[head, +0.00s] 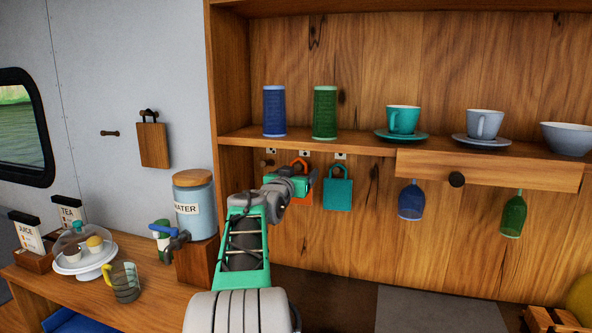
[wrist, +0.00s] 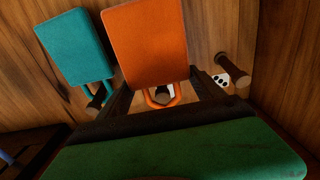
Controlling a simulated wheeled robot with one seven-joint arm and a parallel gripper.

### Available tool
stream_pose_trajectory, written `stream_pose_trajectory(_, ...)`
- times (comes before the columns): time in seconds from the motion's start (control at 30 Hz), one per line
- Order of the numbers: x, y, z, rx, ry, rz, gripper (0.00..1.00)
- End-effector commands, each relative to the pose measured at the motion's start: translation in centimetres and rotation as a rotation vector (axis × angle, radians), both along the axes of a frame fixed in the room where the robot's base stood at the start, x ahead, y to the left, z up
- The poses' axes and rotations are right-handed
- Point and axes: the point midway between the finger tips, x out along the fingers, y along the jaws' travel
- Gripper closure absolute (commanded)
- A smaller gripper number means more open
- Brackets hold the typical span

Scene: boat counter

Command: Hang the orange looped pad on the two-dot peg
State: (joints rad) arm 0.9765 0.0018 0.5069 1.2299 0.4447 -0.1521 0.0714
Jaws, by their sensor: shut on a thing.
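The orange looped pad (wrist: 152,45) is between the fingers of my gripper (wrist: 160,88), which is shut on it near its loop end. In the head view the orange pad (head: 300,163) shows mostly as its loop above my gripper (head: 303,184), which hides much of the rest. In the wrist view, which appears upside down, the dark middle peg (wrist: 162,96) shows within the loop opening. I cannot tell whether the loop is around the peg or just in front of it. The middle label (head: 304,154) is too small to read surely.
A teal looped pad (head: 338,193) hangs on the right peg, close beside the orange one. The left peg (wrist: 235,68) is bare, with a several-dot label (wrist: 222,80) beside it. The shelf (head: 350,143) runs just above. A blue glass (head: 411,201) hangs further right.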

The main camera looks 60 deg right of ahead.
Motion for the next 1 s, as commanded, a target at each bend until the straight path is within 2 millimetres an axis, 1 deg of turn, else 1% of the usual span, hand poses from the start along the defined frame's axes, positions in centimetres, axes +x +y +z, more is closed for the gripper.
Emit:
stream_pose_trajectory(0.03, 0.0, -0.4, 0.3, 0.000, 0.000, -0.001, 0.64)
stream_pose_trajectory(0.23, 0.2, -1.7, 0.2, 0.001, 0.001, -0.001, 0.64)
stream_pose_trajectory(0.3, 0.3, -2.1, -0.7, 0.001, 0.001, -0.001, 0.64)
stream_pose_trajectory(0.43, 0.4, -2.7, -1.2, 0.000, 0.000, -0.001, 0.64)
stream_pose_trajectory(1.0, 0.4, -2.9, -1.2, 0.000, 0.000, 0.000, 0.64)
